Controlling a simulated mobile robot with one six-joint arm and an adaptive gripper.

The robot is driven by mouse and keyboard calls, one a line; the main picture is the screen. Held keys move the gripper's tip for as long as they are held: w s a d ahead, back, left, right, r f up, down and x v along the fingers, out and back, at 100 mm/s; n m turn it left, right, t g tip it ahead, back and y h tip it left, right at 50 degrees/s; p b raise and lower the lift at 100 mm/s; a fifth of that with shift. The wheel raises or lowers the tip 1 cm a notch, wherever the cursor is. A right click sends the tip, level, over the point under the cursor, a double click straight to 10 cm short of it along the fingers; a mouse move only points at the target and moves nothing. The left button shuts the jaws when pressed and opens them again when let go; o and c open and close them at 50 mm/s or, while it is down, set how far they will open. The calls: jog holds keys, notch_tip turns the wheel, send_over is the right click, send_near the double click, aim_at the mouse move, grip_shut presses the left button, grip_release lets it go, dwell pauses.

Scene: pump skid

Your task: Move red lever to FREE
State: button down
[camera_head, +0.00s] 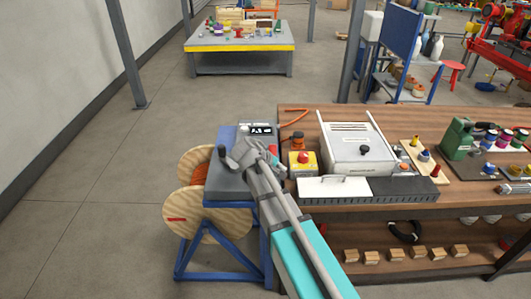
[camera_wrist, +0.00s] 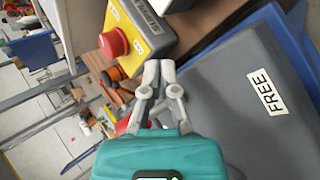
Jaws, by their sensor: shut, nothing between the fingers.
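My gripper (camera_wrist: 158,68) is shut and empty, its fingertips together in the wrist view. A small red part (camera_wrist: 123,125), seemingly the red lever's grip, shows just left of the finger linkage in the wrist view and is partly hidden behind it. In the head view a red part (camera_head: 273,149) shows beside my wrist. Whether my gripper touches it cannot be told. The grey box (camera_wrist: 225,120) with a white FREE label (camera_wrist: 267,94) fills the right of the wrist view. In the head view my arm covers part of this box, and the fingertips are not clear.
A yellow box with a red mushroom button (camera_wrist: 113,42) stands close to the fingers; the yellow box (camera_head: 303,168) also shows in the head view. A wooden cable reel (camera_head: 180,207) stands left of the blue stand. The workbench (camera_head: 400,120) holds several items. Floor at left is clear.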

jog(key=w+a+r+n+t+b, duration=0.1)
jog(key=w+a, duration=0.1)
jog(key=a, duration=0.2)
jog(key=w+a+n+t+h+b, duration=0.1)
jog(key=w+a+n, duration=0.1)
jog(key=a, duration=0.2)
jog(key=w+a+r+n+t+h+b, duration=0.1)
jog(key=w+a+t, duration=0.1)
jog(key=a, duration=0.3)
jog(key=shift+w+r+n, duration=0.3)
jog(key=shift+w, duration=0.05)
jog(key=shift+w+a+r+t, duration=0.1)
jog(key=shift+a+r+t, duration=0.15)
jog(key=shift+a, duration=0.3)
jog(key=shift+w+d+f, duration=0.1)
jog(key=shift+d, duration=0.05)
jog(key=b+x, duration=0.4)
jog(key=x, duration=0.5)
jog(key=shift+w+d+f, duration=0.1)
jog(key=shift+w+d, duration=0.2)
jog(key=s+r+p, duration=0.1)
jog(key=s+d, duration=0.1)
jog(key=shift+s+d+r+p, duration=0.15)
jog(key=shift+s+r+p, duration=0.1)
jog(key=shift+r+p, duration=0.1)
jog(key=shift+s+d+r, duration=0.2)
jog(key=shift+s+d, duration=0.05)
jog(key=shift+s, duration=0.1)
jog(key=shift+d+h, duration=0.3)
